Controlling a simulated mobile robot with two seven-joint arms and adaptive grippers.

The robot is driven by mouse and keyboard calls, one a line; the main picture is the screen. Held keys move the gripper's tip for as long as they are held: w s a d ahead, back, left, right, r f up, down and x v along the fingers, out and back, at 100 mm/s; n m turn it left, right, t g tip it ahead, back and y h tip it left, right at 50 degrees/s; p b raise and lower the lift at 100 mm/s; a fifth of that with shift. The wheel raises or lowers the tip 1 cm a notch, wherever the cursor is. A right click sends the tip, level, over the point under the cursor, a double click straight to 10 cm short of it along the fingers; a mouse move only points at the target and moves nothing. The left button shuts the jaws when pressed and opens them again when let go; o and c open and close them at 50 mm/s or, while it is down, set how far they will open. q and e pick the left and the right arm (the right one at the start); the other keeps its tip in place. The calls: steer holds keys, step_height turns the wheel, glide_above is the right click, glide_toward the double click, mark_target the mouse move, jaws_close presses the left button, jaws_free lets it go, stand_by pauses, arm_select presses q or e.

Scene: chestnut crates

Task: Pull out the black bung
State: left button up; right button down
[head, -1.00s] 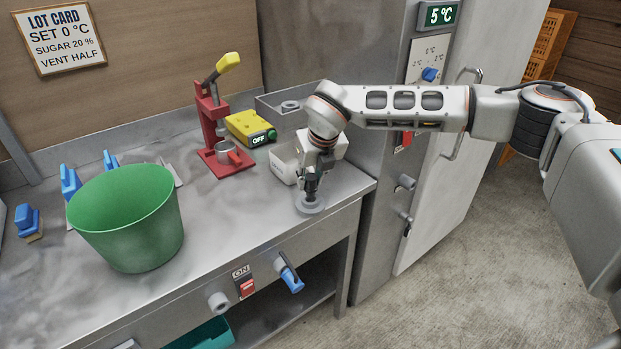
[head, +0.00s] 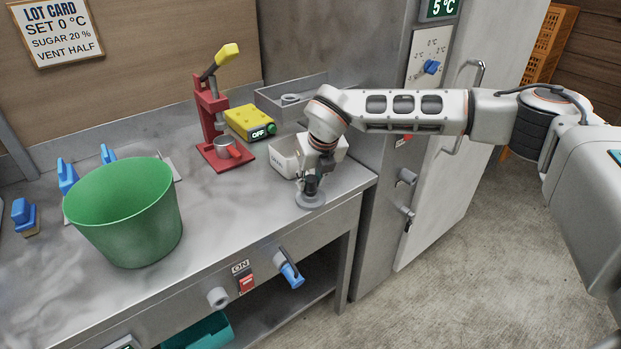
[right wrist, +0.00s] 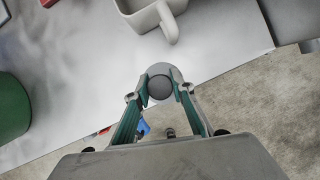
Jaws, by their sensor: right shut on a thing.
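The black bung (right wrist: 159,87) shows in the right wrist view as a dark round top between my fingertips. Around it is a pale grey round fitting (right wrist: 176,74). In the head view this fitting (head: 311,202) stands at the front right corner of the steel worktop. My right gripper (right wrist: 160,88) points down over it and is shut on the bung; the gripper (head: 311,186) hides most of the bung in the head view. I cannot tell whether the bung is still seated in the fitting. My left gripper is out of view.
A white tub (head: 284,160) stands close behind my right gripper. A red press (head: 212,125), a yellow box (head: 250,123) and a grey tray (head: 287,105) are further back. A green bucket (head: 130,225) is at left. The worktop between bucket and fitting is clear.

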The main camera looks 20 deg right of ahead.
steer(key=shift+f, duration=0.4)
steer(key=c, duration=1.6)
jaws_free()
steer(key=shift+c, duration=0.2)
